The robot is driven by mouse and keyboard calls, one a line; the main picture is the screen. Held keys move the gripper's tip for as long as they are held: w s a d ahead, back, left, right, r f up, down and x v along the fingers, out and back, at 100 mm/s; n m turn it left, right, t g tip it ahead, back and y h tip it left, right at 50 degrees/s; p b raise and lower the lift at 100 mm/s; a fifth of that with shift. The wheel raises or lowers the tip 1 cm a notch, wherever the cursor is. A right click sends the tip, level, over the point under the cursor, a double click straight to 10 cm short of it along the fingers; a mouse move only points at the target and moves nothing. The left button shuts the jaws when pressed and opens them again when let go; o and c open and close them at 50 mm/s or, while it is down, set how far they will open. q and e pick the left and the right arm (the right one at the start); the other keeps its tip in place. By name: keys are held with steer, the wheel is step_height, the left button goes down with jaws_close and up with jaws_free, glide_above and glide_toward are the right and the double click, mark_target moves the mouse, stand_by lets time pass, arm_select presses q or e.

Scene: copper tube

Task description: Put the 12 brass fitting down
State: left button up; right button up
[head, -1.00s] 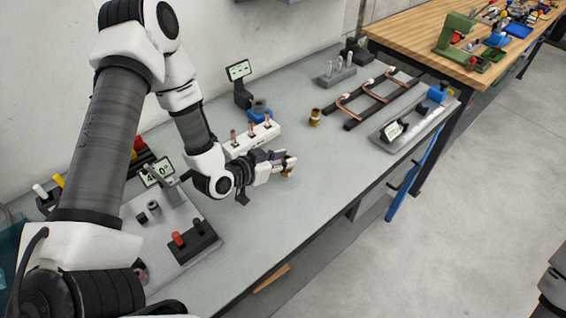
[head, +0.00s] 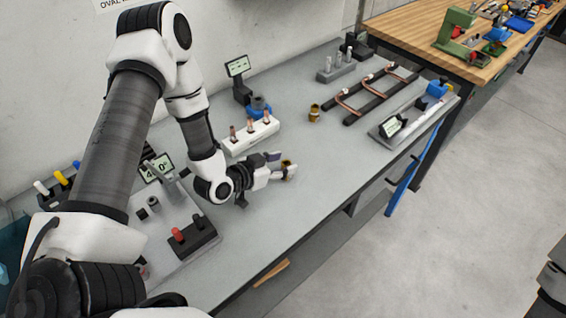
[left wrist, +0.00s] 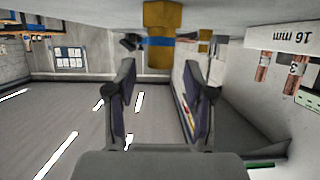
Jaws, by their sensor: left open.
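A brass fitting (head: 289,168) stands on the grey bench in the head view. In the left wrist view, which shows the scene upside down, a brass fitting with a blue band (left wrist: 158,42) is just beyond the fingertips. My left gripper (head: 279,166) is open, with its fingers spread and the fitting at its tips. I cannot tell whether a finger still touches the fitting. A second brass fitting (head: 314,113) stands farther back. My right gripper is not in view.
A white block with copper pieces (head: 250,136) stands behind my left gripper. A dark rack with copper tubes (head: 368,97) and a grey fixture with a display (head: 405,124) are at the back right. Bare bench lies right of the fitting, up to the front edge.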

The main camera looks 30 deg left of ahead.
arm_select(q)
steer(key=v, duration=0.6)
steer(key=shift+s+r, duration=0.1)
steer(key=shift+s, duration=0.3)
steer(key=shift+a, duration=0.1)
stand_by(1.4)
